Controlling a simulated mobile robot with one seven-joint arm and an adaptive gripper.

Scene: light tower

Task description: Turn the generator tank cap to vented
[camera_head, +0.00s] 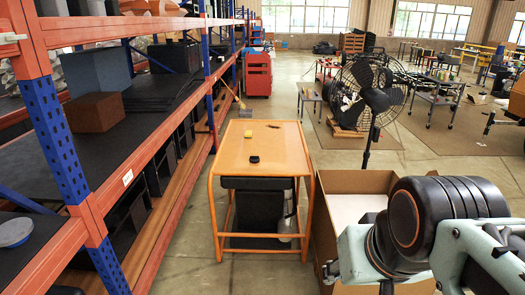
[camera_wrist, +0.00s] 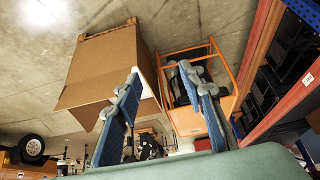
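I can make out no generator, tank cap or vent marking in either view. My gripper (camera_wrist: 159,72) shows in the wrist view with its two blue-padded fingers spread wide apart. It is open, with nothing between the fingers. Behind the fingers, the wrist view shows a cardboard box (camera_wrist: 98,62) and an orange table (camera_wrist: 228,103), both apart from the gripper. In the head view my arm fills the lower right and hides part of the floor and box there.
The orange table (camera_head: 232,160) bears a small black object (camera_head: 254,159); black boxes stand beneath it. The open cardboard box (camera_head: 352,181) stands right of it, before a large fan (camera_head: 372,90). Blue-and-orange shelving (camera_head: 42,115) lines the left.

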